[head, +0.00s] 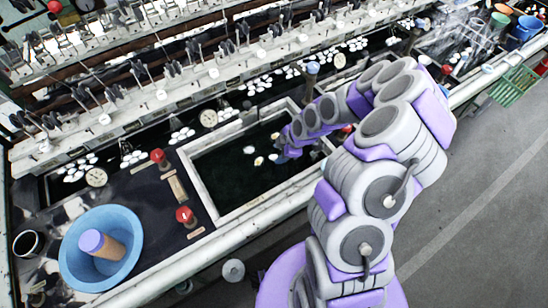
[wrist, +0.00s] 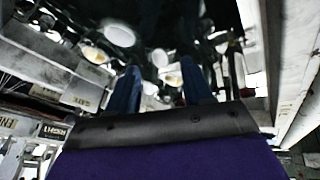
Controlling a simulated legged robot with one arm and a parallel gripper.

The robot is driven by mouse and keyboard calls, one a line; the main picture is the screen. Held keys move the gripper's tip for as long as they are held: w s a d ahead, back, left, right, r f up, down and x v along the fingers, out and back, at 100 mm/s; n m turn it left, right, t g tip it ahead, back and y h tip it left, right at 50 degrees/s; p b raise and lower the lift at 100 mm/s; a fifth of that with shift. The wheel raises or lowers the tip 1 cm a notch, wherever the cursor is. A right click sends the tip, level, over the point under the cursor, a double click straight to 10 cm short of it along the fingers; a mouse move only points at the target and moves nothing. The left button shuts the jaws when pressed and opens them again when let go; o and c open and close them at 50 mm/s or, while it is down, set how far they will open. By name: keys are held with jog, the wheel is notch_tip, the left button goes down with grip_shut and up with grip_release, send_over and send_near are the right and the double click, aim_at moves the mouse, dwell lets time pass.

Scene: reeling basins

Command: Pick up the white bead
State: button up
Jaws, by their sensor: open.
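Several small white pieces lie in the dark framed basin in the head view. One round white piece (head: 249,150) sits a little left of the others, another (head: 258,161) lies below it, and a third (head: 272,156) is close to my gripper. I cannot tell which is the white bead. My gripper (head: 283,152) reaches down into the right part of the basin, its tips partly hidden by the arm. In the wrist view my gripper (wrist: 160,72) has two dark blue fingers spread apart, with a pale piece (wrist: 160,57) showing between them. Nothing is visibly held.
The basin's pale frame (head: 200,190) surrounds the dark floor. Red-topped knobs (head: 185,216) stand left of it. A blue bowl (head: 75,250) with a cylinder (head: 100,245) in it is at the lower left. A row of reeling fittings (head: 161,95) runs behind.

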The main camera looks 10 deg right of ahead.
aim_at(275, 156)
jog(key=x, duration=0.3)
jog(key=shift+f, duration=0.15)
jog(key=c, duration=0.7)
